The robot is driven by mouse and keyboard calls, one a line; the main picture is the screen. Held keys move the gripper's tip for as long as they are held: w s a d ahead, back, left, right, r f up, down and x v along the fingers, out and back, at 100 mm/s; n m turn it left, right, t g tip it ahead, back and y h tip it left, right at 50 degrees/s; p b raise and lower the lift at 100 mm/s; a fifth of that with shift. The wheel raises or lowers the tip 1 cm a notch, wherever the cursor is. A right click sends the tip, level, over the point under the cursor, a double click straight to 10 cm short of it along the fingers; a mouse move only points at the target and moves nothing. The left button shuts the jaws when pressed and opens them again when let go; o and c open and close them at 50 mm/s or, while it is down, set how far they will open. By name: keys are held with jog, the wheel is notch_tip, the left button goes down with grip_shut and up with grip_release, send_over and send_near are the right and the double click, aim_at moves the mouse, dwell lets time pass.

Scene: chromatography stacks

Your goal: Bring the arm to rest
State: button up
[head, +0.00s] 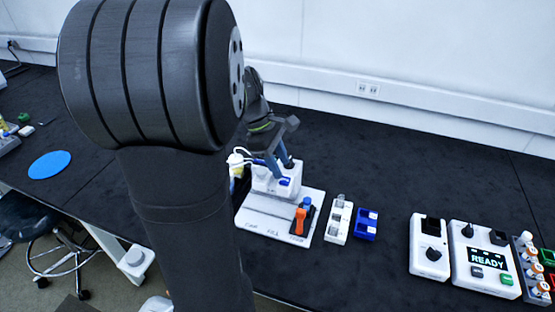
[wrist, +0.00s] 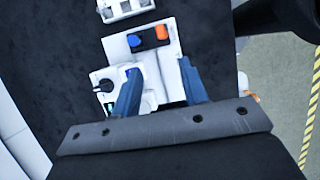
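My gripper (head: 278,160) hangs over a white device at the back of a white board in the head view. In the wrist view my gripper (wrist: 158,80) has its two blue-grey fingers spread apart with nothing held between them. The white device (head: 268,184) has a blue part on its front and stands on the white board (head: 265,228). In the wrist view the board (wrist: 165,62) lies beyond the fingertips. I cannot tell how far the fingertips are above the device. My large dark arm hides the left middle of the head view.
Blue and orange pieces (head: 300,220) sit at the board's right. A white rack (head: 338,222) and blue holder (head: 366,225) stand beside it. A device reading READY (head: 487,260) and several capped vials are further right. A blue disc (head: 50,165) lies left. The dark table behind the rack is clear.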

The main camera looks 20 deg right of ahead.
aim_at(301, 211)
jog(key=x, duration=1.7)
jog(key=shift+f, duration=0.25)
jog(key=shift+r, duration=0.15)
jog(key=v, duration=1.6)
jog(key=x, duration=1.6)
jog(key=shift+s+f, duration=0.1)
jog(key=shift+f, duration=0.1)
jog(key=w+a, duration=1.1)
jog(key=v, duration=1.7)
jog(key=shift+d, duration=0.15)
